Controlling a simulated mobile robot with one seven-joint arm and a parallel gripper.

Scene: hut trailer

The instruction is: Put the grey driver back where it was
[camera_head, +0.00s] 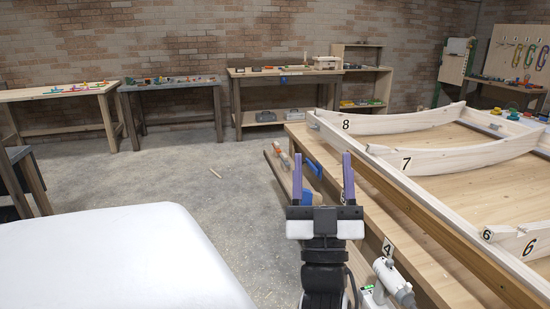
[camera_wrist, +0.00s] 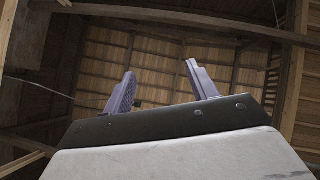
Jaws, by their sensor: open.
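My gripper (camera_head: 322,178) is open and empty, with its two purple fingers pointing up, in front of the long wooden bench. It also shows in the wrist view (camera_wrist: 160,75), with only the roof behind it. A pale grey tool that looks like the grey driver (camera_head: 394,282) is at the lower right of the head view, beside the bench's near side and below the number 4 tag (camera_head: 388,247). It is apart from my gripper and to its lower right. A green part shows at its lower end; how it is supported is unclear.
The bench (camera_head: 440,262) carries a wooden frame with curved, numbered ribs (camera_head: 440,156). A blue item (camera_head: 313,167) lies behind my fingers. Tables with small items (camera_head: 62,92) line the brick wall. A white surface (camera_head: 110,265) fills the lower left. The floor (camera_head: 150,180) between is mostly clear.

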